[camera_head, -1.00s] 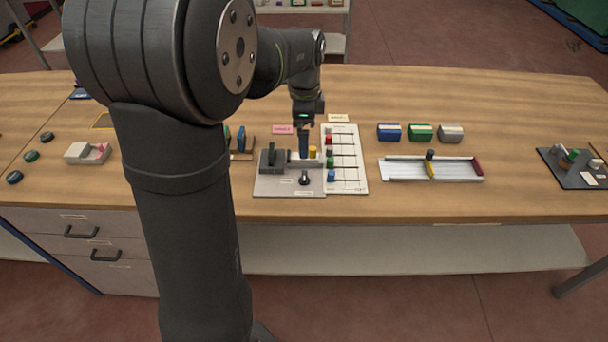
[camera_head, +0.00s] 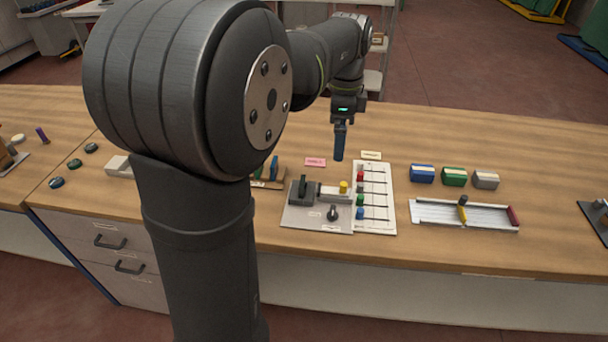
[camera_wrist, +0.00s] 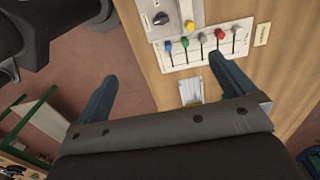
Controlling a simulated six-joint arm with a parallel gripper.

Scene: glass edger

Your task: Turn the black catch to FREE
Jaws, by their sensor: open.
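The black catch (camera_head: 333,213) is a small dark knob on the front right of a grey plate (camera_head: 300,222). It also shows in the wrist view (camera_wrist: 160,18), at the top, as a round black knob with a pale mark. The plate's lettering is too small to read. My gripper (camera_head: 339,158) hangs above the bench, higher than the plate and apart from the catch. Its blue fingers stand wide apart in the wrist view (camera_wrist: 162,67), with nothing between them.
The plate also carries a dark upright handle (camera_head: 302,187) and a yellow knob (camera_head: 343,187). Right beside it lies a white slider board (camera_head: 380,222) with coloured knobs. Further right are blue, green and grey blocks (camera_head: 454,176) and a pale rail tray (camera_head: 430,215).

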